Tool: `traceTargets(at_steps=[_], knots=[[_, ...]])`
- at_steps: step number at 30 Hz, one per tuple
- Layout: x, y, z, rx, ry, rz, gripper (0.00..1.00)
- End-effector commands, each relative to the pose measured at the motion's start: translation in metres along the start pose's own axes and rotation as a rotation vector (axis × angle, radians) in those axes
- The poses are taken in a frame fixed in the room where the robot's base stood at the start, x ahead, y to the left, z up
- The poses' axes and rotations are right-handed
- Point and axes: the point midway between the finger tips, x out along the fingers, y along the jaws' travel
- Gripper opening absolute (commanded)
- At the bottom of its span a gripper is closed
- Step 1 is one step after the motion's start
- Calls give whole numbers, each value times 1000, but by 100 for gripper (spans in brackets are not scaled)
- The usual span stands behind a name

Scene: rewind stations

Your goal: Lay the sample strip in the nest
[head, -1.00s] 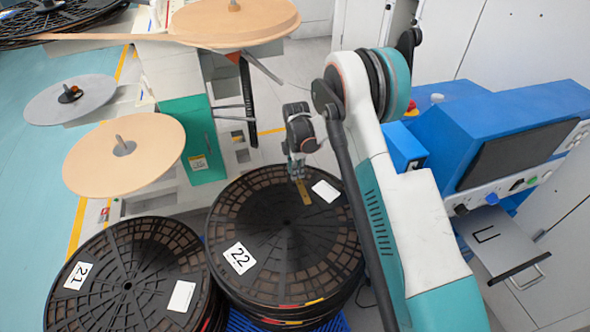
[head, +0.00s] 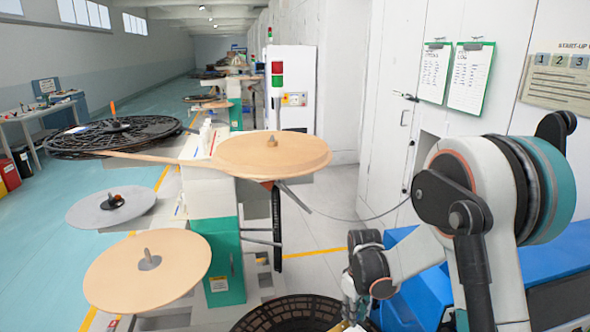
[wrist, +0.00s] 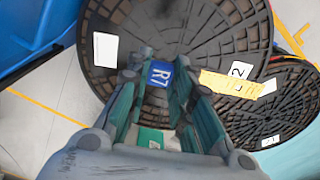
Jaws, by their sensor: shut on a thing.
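My gripper (wrist: 158,68) is shut on the sample strip, seen from above in the wrist view. A blue tab marked R7 (wrist: 160,75) shows between its fingers. The strip's yellow length (wrist: 228,84) sticks out to the right, over part of the reel's white number label. In the head view my gripper (head: 350,298) is low at the bottom edge, and the strip there is mostly cut off. The nest is not recognisable in either current view.
A black reel (wrist: 215,30) lies below my gripper, with another reel (wrist: 270,105) to its right. Blue equipment (head: 405,240) stands behind my arm. Tan discs (head: 270,155) on a rewind station are left of it. Pale floor (head: 330,210) lies between station and cabinets.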

Motion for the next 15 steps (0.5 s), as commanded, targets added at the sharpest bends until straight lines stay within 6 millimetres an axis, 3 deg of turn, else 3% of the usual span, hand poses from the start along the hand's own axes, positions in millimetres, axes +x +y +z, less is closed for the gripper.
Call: traceTargets(at_steps=[6,15], knots=[[-24,-11,52,363,0,0,0],[-35,-20,84,597,0,0,0]])
